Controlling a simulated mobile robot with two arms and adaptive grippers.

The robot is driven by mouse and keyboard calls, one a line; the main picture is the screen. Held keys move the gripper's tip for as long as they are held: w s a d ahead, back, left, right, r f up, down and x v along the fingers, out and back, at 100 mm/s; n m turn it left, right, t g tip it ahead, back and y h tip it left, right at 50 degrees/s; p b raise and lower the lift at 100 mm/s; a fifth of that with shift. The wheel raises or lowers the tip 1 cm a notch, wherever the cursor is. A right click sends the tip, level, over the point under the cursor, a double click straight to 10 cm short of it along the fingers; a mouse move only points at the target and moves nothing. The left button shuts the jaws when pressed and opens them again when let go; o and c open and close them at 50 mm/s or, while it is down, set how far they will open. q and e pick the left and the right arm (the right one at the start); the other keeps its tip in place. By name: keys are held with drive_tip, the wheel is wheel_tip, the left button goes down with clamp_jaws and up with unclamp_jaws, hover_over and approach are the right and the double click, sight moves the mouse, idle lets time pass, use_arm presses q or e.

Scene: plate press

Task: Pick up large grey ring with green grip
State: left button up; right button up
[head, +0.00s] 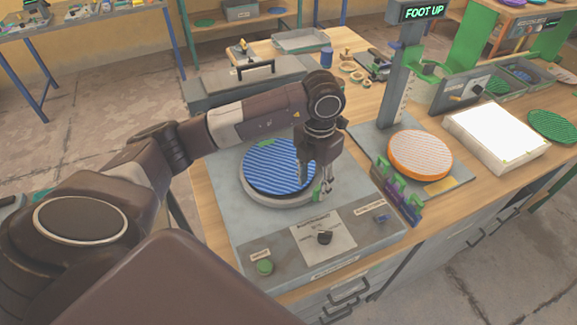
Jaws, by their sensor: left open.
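The large grey ring (262,199) lies flat on the grey machine plate at the middle of the head view, around a blue ribbed disc (270,167). Its green grip (317,196) shows at its right front edge. My left gripper (316,186) points down over this edge, open, with its fingers close to the green grip. I cannot tell whether they touch it. The gripper and wrist hide the right part of the ring and disc. My right gripper is not in view.
Green clips (398,185) stand to the right. Beyond them are an orange disc (420,155) under the press column and a white block (496,137). A grey case (247,82) lies behind.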

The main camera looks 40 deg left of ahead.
sight(313, 190)
use_arm(q)
drive_tip(key=shift+w+f+p, duration=0.1)
drive_tip(key=shift+f+p, duration=0.4)
drive_tip(key=shift+f, duration=1.3)
clamp_jaws()
